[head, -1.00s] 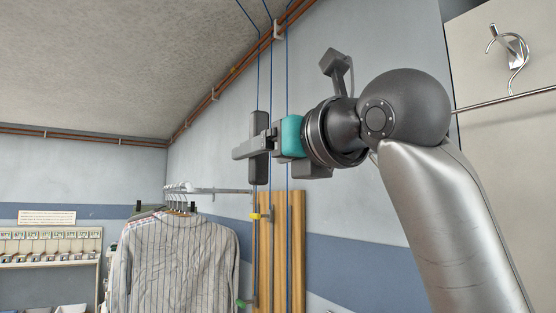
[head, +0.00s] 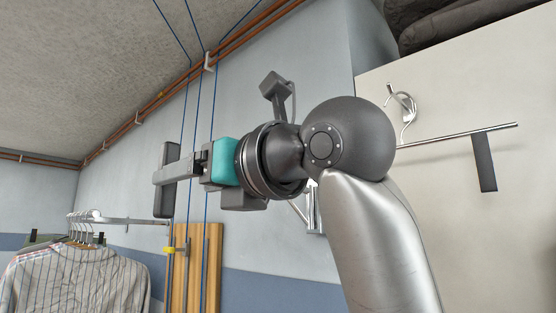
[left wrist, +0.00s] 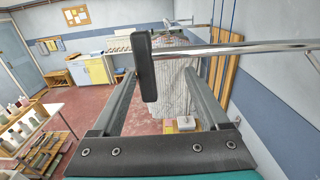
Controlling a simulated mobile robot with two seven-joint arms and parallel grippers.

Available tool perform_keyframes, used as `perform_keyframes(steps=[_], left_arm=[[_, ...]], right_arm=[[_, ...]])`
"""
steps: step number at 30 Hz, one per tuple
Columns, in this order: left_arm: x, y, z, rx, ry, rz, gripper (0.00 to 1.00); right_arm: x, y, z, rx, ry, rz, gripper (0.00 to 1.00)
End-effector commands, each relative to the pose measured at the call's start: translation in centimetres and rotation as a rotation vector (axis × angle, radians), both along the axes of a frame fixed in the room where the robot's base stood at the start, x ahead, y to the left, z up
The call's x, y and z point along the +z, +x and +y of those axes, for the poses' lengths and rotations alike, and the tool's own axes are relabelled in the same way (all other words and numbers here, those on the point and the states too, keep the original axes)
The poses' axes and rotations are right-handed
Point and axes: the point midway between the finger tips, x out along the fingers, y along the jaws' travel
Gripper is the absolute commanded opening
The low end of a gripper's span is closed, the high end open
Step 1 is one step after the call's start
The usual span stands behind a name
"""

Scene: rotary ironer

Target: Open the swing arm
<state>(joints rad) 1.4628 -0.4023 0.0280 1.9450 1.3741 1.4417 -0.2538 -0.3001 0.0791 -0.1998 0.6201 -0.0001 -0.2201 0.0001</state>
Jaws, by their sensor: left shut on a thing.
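My left gripper (head: 178,172) is at the left centre of the head view, with its arm coming up from below. It is shut on an upright dark grey handle plate (head: 167,193). In the left wrist view the same plate (left wrist: 146,66) stands between my fingers (left wrist: 160,80), on the end of a chrome bar (left wrist: 225,50) that I take to be the swing arm. The bar runs right towards a bracket (left wrist: 313,60). In the head view a chrome wall bracket (head: 313,212) shows partly behind my wrist, and the bar is hidden. My right gripper is out of view.
A clothes rail with hangers and striped shirts (head: 75,280) stands at the left, near wooden slats (head: 195,265) on the wall. At the right, a cream panel has a hook (head: 406,108) and a rod with a dark plate (head: 484,162).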

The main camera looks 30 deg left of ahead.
Motion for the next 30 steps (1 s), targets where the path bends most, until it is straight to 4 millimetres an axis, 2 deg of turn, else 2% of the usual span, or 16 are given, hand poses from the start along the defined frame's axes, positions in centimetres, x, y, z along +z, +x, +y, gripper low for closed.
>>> perform_keyframes(steps=[2,30], left_arm=[[0.0,0.4,-0.8,-0.015,0.004,0.005,0.6],[0.0,-1.2,-7.1,-0.002,0.002,0.0,0.6]], right_arm=[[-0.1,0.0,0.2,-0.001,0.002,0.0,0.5],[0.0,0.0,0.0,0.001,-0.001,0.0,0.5]])
